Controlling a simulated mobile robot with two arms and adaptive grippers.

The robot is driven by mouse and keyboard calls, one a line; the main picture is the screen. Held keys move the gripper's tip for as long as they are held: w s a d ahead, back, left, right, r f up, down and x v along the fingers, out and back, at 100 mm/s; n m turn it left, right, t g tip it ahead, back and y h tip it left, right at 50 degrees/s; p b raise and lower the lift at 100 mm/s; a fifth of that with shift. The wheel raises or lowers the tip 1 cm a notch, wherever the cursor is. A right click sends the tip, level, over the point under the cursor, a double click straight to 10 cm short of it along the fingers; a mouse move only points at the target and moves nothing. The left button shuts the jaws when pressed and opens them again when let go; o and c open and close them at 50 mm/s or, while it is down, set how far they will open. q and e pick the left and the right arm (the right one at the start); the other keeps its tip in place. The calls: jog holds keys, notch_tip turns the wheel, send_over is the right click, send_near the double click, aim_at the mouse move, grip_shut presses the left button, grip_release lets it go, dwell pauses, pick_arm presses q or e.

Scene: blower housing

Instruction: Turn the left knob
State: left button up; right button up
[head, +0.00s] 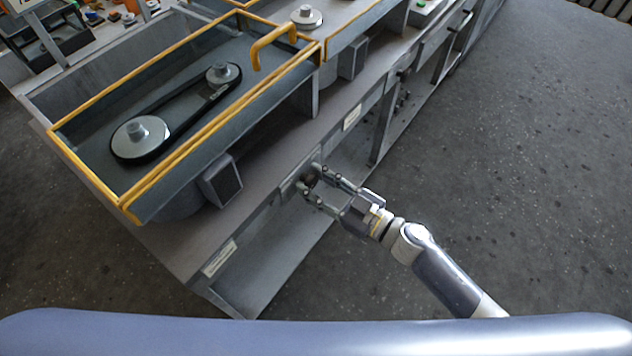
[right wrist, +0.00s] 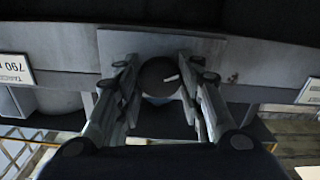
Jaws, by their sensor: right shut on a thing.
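The left knob (right wrist: 160,78) is round and black with a short white mark, on a grey plate (right wrist: 122,46) on the front of the bench. In the right wrist view the mark sits to the upper right of the knob's middle. My right gripper (right wrist: 160,88) has its two fingers on either side of the knob and is shut on it. In the head view my right gripper (head: 308,189) reaches the bench front from the right, and its fingertips mostly hide the knob. My left gripper is not in view.
A blower housing with a belt and two pulleys (head: 140,131) stands on the bench, with a yellow-edged frame (head: 88,176). White labels (head: 220,258) flank the knob along the bench front. The grey floor (head: 500,130) to the right is clear.

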jog(key=n, duration=0.5)
jog(key=n+b, duration=0.1)
jog(key=n, duration=0.4)
jog(key=n+b, duration=0.2)
jog(key=n, duration=0.3)
jog(key=shift+f, duration=0.1)
jog(key=n+b, duration=0.2)
jog(key=n, duration=0.4)
dwell(0.4)
jog(key=o, duration=1.1)
jog(key=shift+c, duration=0.2)
